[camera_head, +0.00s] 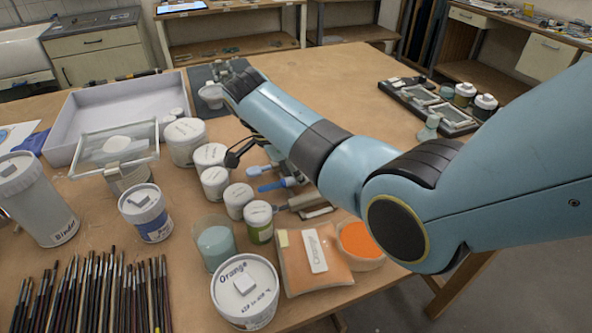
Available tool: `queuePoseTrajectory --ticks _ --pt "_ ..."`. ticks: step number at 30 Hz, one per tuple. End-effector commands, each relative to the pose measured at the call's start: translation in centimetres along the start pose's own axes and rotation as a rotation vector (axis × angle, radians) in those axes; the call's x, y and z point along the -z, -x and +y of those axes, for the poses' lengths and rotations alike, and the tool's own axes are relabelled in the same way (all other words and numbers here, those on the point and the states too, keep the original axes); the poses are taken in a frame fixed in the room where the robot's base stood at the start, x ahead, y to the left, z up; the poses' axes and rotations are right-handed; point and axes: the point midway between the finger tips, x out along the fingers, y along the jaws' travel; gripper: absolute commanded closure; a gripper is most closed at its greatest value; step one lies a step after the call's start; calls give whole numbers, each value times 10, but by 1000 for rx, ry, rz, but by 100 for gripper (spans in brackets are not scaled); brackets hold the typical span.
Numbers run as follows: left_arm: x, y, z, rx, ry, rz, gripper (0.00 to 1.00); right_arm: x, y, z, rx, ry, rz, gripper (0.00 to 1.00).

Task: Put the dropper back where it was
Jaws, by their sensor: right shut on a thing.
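My right arm reaches from the right across the table to the far side. My right gripper (222,69) is at its far end, above a dark mat (197,76), small and partly hidden behind my wrist. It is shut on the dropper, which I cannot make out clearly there. A small white bowl (211,97) stands on the mat just below and in front of the gripper. Two blue-handled tools (272,186) lie partly under my arm beyond the jars. My left gripper is not in view.
White jars (184,140) stand left of my arm. A glass pane (117,145) rests on a can before a shallow white tray (75,110). Brushes (90,290), an orange jar (244,290) and an orange packet (312,262) are nearer. Free table lies beyond my arm.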

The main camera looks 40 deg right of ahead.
Motion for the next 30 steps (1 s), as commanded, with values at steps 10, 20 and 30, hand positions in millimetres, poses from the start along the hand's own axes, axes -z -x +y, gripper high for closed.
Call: queuePoseTrajectory --ticks 10,20,30 --pt "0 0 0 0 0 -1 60 0 -1 0 0 0 0 54" --pt "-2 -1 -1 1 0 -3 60 -1 1 0 1 0 0 52" --pt "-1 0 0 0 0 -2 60 -2 64 -1 4 -1 -4 52"
